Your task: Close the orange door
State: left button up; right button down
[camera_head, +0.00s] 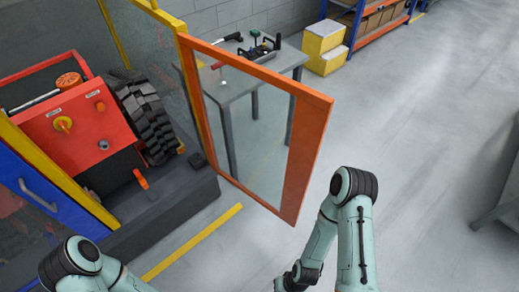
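The orange door (309,150) has an orange frame around a clear pane. It stands open, swung out from a yellow post (191,95) of the enclosure, with its free edge toward the right. My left arm shows at the bottom left and my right arm at the bottom centre-right, in front of the door's lower free corner. Neither arm visibly touches the door. Both grippers are out of the picture, so I cannot see their fingers.
Inside the enclosure stands a red machine (85,125) with a black tracked wheel (146,118). A grey table (225,88) with tools stands behind the door. A yellow line (195,242) marks the floor.

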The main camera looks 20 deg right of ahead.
aim_at(313, 108)
jog(key=k+l+u, duration=0.1)
jog(key=l, duration=0.45)
jog(key=l+u, duration=0.15)
jog(key=l, duration=0.35)
jog(key=l+u, duration=0.4)
jog(key=k+l+u, duration=0.2)
jog(key=l+u, duration=1.15)
jog(key=i+l, duration=0.1)
jog(key=l, duration=0.25)
jog(key=i+l+z, duration=0.1)
jog(key=l, duration=0.2)
jog(key=i+l, duration=0.1)
jog(key=l, duration=0.25)
jog(key=k+l, duration=0.15)
jog(key=l, duration=0.15)
jog(key=k+l+u, duration=0.1)
jog(key=l, duration=0.2)
jog(key=k+l, duration=0.2)
jog(key=l+u, duration=0.05)
jog(key=l, duration=0.05)
